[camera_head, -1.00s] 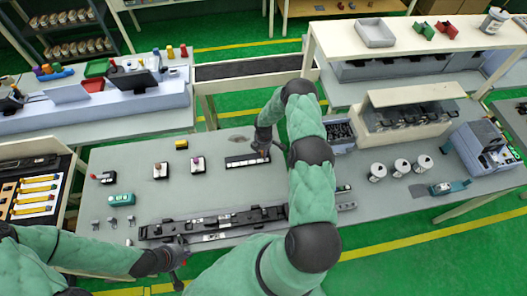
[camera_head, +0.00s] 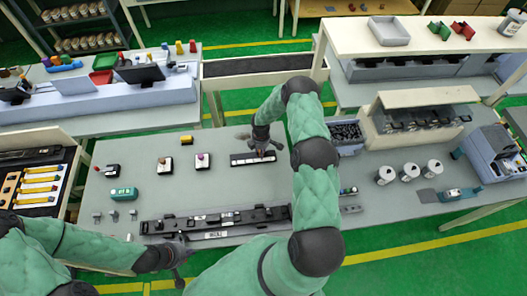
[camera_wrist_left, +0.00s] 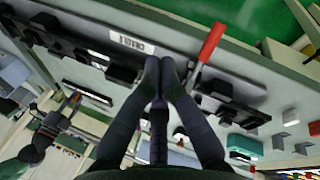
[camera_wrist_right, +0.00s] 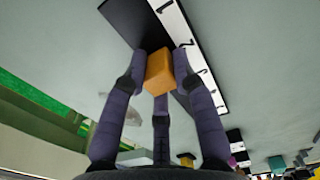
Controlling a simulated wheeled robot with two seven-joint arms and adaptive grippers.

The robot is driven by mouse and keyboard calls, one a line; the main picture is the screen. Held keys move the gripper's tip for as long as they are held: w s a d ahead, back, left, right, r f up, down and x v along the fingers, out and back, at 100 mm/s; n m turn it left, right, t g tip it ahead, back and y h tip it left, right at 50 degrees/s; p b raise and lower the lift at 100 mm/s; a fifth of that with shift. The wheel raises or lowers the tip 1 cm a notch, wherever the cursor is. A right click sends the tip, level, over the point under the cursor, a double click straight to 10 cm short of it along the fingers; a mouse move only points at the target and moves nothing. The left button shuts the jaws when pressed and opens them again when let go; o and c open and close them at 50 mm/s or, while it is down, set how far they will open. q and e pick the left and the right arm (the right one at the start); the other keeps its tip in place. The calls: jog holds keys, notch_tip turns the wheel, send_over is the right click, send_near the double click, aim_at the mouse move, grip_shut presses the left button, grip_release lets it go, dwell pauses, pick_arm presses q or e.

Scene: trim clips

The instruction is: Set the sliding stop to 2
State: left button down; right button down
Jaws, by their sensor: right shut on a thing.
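The sliding stop is an orange block (camera_wrist_right: 158,68) in the right wrist view. It sits at a black and white rail with printed numbers (camera_wrist_right: 187,40). The block is beside the 2, with the 1 further up the picture; exact alignment is unclear. My right gripper (camera_wrist_right: 160,62) is shut on the block, with fingers on both sides. In the head view the rail (camera_head: 240,161) lies mid-table, and my right gripper (camera_head: 262,147) is over its right part. My left gripper (camera_head: 177,262) is at the table's front edge; its fingertips (camera_wrist_left: 160,62) are together and empty.
A long black fixture (camera_head: 160,227) lies along the front of the table, near my left gripper. A red-handled tool (camera_wrist_left: 210,43) lies by it. Small blocks (camera_head: 165,167) and a teal box (camera_head: 124,194) stand left of the rail. A parts bin (camera_head: 346,149) stands to the right.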

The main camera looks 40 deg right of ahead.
jog(key=c, duration=1)
grip_release()
notch_tip(320, 180, up, 12)
jog(key=shift+a+f, duration=0.1)
